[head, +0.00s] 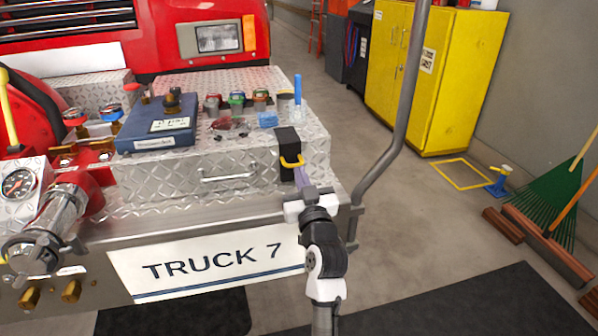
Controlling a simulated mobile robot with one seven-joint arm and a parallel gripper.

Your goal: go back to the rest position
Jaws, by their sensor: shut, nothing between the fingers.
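My gripper (301,175) is shut and empty at the front right corner of the diamond-plate box on the truck's bumper. Its fingers point away from me, close to a black block (287,141) with a yellow loop (292,161) on its front. I cannot tell whether the fingertips touch the loop. My arm reaches up from the bottom of the view, in front of the white "TRUCK 7" sign (215,264).
The diamond-plate box (150,186) holds a blue book (158,124), several coloured-top jars (237,103) and a blue sponge (267,119). A grey upright pipe (408,95) stands right of my arm. A gauge and valve pipework (62,215) are at left.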

